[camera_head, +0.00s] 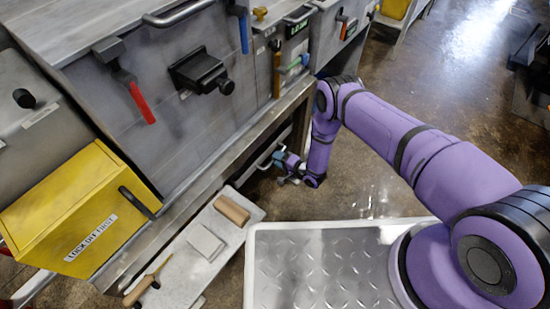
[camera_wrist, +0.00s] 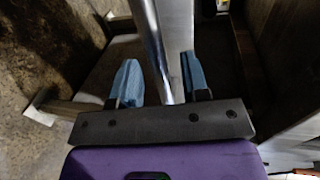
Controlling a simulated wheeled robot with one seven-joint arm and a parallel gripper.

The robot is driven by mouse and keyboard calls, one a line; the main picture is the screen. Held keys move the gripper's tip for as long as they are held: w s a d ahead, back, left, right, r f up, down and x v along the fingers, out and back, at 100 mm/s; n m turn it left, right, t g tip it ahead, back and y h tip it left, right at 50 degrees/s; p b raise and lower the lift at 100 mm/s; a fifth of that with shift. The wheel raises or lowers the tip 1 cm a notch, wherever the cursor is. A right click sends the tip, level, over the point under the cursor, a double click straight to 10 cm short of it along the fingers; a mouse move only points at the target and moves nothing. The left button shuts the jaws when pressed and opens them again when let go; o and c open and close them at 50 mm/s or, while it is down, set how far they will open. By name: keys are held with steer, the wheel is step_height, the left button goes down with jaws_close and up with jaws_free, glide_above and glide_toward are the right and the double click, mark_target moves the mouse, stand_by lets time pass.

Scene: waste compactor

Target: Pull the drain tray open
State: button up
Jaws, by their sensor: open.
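The drain tray seems to be the pale metal front (camera_wrist: 180,28) under the machine, with a round metal bar handle (camera_wrist: 154,42). In the head view the handle (camera_head: 266,158) shows low under the machine's right end. My gripper (camera_head: 284,163) is down there beside it. In the wrist view my gripper (camera_wrist: 160,70) is open, with one blue finger on each side of the bar. The bar runs between the fingers, closer to the right one. I cannot tell whether either finger touches it. Most of the tray is hidden under the machine.
The grey machine front (camera_head: 160,100) carries a red-handled lever (camera_head: 140,100) and a black latch (camera_head: 202,72). A yellow box (camera_head: 80,212) stands at left. A low shelf (camera_head: 190,265) with tools juts out in front. Wet floor (camera_head: 420,85) is open to the right.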

steer(key=shift+x, duration=1.1)
jaws_close()
steer(key=shift+d, duration=0.15)
